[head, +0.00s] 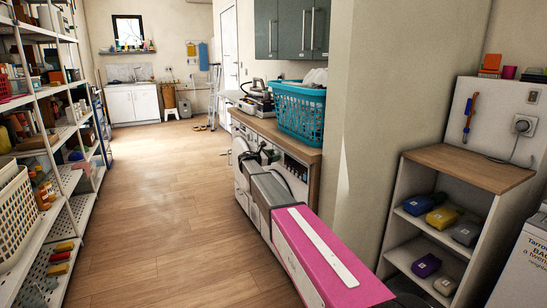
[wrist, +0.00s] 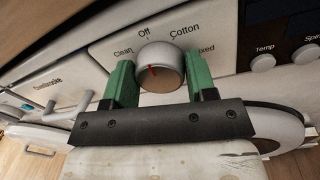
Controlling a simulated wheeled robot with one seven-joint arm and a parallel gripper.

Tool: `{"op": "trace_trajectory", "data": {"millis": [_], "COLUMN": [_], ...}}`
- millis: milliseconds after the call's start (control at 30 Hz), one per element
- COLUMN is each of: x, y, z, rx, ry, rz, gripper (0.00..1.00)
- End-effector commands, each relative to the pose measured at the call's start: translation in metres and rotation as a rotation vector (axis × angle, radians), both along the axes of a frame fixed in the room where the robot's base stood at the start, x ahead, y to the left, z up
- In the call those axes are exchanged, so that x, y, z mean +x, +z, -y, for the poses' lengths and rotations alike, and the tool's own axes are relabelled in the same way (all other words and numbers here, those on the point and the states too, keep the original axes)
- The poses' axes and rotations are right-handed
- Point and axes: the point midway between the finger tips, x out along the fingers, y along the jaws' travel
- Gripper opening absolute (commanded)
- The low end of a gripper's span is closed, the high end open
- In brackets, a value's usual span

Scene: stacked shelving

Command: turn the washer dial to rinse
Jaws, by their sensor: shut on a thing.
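The washer dial (wrist: 172,52) is a round pale knob with a brownish face and a short red mark. The red mark points roughly up toward "Off" in the wrist view. Labels "Clean", "Off", "Cotton" and a partly covered "ixed" surround the dial; no "Rinse" label is readable. My gripper (wrist: 160,78) has its green fingers on both sides of the dial, shut on it. The washer (head: 297,178) stands under a wooden worktop in the head view, where my arm hides the dial.
Smaller "Temp" (wrist: 262,63) and "Spin" (wrist: 305,57) knobs sit right of the dial. A blue laundry basket (head: 298,112) stands on the worktop (head: 290,145). A wall is close on the right. The wooden floor (head: 185,185) on the left is clear up to the shelving (head: 60,130).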

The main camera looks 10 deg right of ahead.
Motion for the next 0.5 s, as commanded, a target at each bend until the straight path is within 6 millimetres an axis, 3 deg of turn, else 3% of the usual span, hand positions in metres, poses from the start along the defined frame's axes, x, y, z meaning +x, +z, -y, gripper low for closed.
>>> {"op": "trace_trajectory", "data": {"millis": [500], "x": [-0.0013], "y": [-0.0016], "z": [0.0000], "rx": [0.116], "ry": [0.001], "rz": [0.355], "gripper": [0.28]}}
